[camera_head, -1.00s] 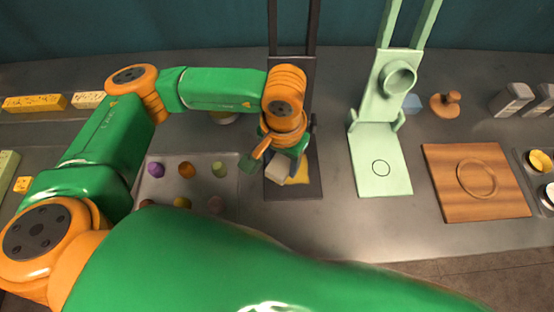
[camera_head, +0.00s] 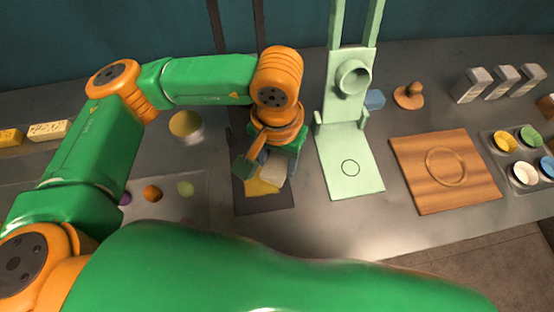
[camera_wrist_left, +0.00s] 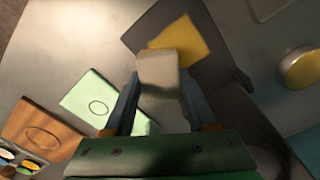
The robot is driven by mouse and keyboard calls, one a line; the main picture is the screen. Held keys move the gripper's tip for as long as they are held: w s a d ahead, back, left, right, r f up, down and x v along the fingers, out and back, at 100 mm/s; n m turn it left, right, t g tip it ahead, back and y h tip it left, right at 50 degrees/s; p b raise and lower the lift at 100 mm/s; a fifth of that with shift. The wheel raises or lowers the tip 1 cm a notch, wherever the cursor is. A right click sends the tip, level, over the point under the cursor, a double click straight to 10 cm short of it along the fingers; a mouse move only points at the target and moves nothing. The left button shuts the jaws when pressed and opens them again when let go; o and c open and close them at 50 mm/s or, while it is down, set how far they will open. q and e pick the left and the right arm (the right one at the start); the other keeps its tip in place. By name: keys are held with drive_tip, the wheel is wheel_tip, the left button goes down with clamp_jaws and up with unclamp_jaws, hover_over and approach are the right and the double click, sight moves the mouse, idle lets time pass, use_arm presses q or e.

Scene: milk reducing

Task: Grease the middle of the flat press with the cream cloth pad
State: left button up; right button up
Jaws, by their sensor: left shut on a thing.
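The dark grey flat press (camera_head: 268,204) stands left of the pale green press. A yellow square (camera_head: 258,188) lies on its plate and also shows in the left wrist view (camera_wrist_left: 190,40). My left gripper (camera_head: 262,165) is over the plate, shut on the cream cloth pad (camera_head: 274,172). In the left wrist view the pad (camera_wrist_left: 158,72) sits between the fingers and overlaps the yellow square's edge. I cannot tell whether the pad touches the plate. My gripper and wrist hide the plate's back part. My right gripper is not in view.
The pale green press (camera_head: 350,180) with a ring mark stands close on the right. Beyond it are a wooden board (camera_head: 410,170), a wooden knob (camera_head: 408,96) and a tray of cups (camera_head: 513,160). A tray of small coloured balls (camera_head: 170,208) is on the left.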

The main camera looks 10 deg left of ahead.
use_arm(q)
wheel_tip(320, 180, up, 3)
drive_tip(key=shift+w+d+r+p, duration=0.15)
drive_tip(key=shift+p, duration=0.6)
drive_tip(key=shift+r, duration=0.35)
